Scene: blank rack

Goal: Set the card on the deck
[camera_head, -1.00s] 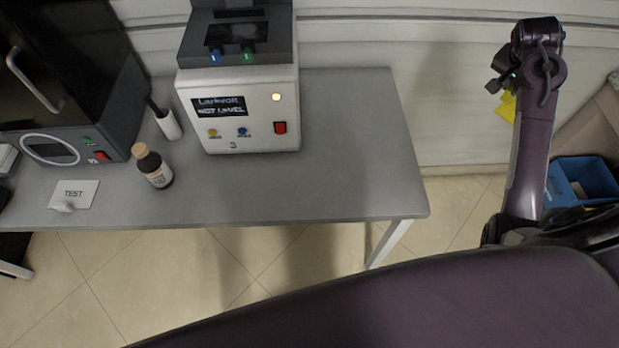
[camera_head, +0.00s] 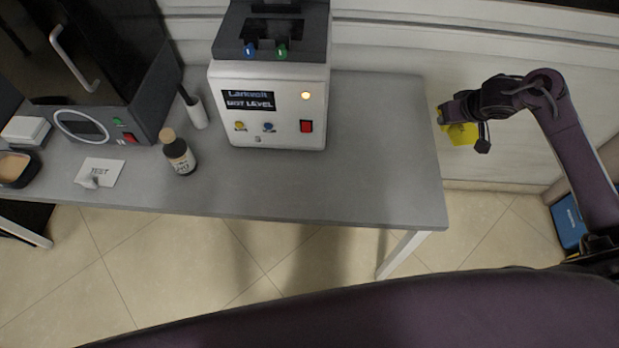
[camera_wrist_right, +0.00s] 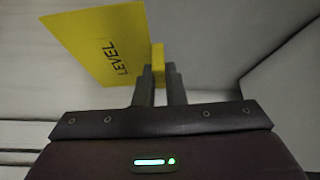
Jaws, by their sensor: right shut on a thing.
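My right gripper (camera_head: 446,118) is shut on a yellow card (camera_head: 461,135), off the right edge of the table. In the right wrist view the yellow card (camera_wrist_right: 100,42) reads "LEVEL" and its narrow tab sits between the fingertips of the gripper (camera_wrist_right: 158,75). A white machine (camera_head: 268,110) stands on the table, with a screen that seems to read "NOT LEVEL" and a dark top part (camera_head: 272,35). Which surface is the deck I cannot tell. My left gripper does not show.
The grey table (camera_head: 370,170) is clear right of the machine. A dark bottle (camera_head: 181,157), a white cylinder (camera_head: 196,113) and a dark cabinet-like device (camera_head: 95,80) stand left of the machine. A blue bin (camera_head: 568,222) is on the floor at right.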

